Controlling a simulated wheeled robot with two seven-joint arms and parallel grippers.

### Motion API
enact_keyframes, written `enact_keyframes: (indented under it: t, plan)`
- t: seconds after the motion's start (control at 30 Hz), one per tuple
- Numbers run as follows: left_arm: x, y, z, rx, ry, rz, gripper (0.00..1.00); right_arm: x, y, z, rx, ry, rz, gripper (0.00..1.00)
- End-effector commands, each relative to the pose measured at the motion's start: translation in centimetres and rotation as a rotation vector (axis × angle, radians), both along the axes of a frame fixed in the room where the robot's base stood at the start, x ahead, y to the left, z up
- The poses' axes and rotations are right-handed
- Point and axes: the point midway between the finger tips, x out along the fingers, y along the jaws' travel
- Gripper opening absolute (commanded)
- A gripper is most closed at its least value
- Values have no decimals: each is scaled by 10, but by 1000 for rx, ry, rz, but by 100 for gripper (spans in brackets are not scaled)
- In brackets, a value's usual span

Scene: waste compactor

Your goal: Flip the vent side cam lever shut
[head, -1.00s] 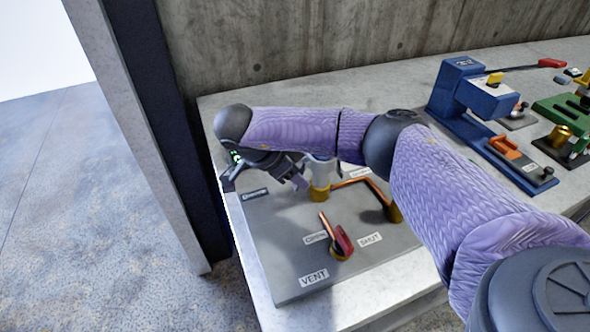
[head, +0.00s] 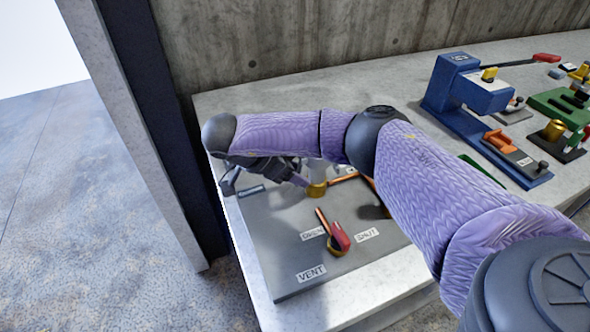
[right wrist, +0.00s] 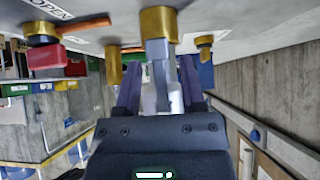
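The vent side cam lever, with a red body (head: 338,239) and a copper-coloured rod (head: 322,220), sits on a brass base behind the VENT label (head: 311,273). Its rod points away beside the OPEN label, with the SHUT label (head: 367,235) to the right. It also shows upper left in the right wrist view (right wrist: 45,57). My right gripper (right wrist: 160,70) is behind the lever, at the panel's far left, and is partly hidden by its wrist in the head view. Its fingers are apart, with a grey post under a brass collar (right wrist: 159,24) showing between them; contact is unclear. My left gripper is not in view.
The grey panel (head: 285,260) lies on a concrete bench (head: 225,108). Another copper rod (head: 345,177) runs behind the lever, partly under my right arm. A blue press-like fixture (head: 460,100) and a green fixture (head: 560,108) stand at right. A concrete wall rises behind.

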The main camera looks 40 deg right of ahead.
Motion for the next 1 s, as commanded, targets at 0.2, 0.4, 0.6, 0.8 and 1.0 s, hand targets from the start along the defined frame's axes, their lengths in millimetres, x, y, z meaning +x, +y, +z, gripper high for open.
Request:
enact_keyframes:
  t: [0.2,0.4,0.6,0.8,1.0]
  plan:
    - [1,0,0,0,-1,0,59,0,0,0,1,0,0,51]
    - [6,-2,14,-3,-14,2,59,5,19,25,1,-5,4,51]
    - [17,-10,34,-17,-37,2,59,13,53,62,0,-5,3,51]
    - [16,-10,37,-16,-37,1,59,16,67,73,0,-1,1,51]
    - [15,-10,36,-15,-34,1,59,16,67,72,0,0,0,51]
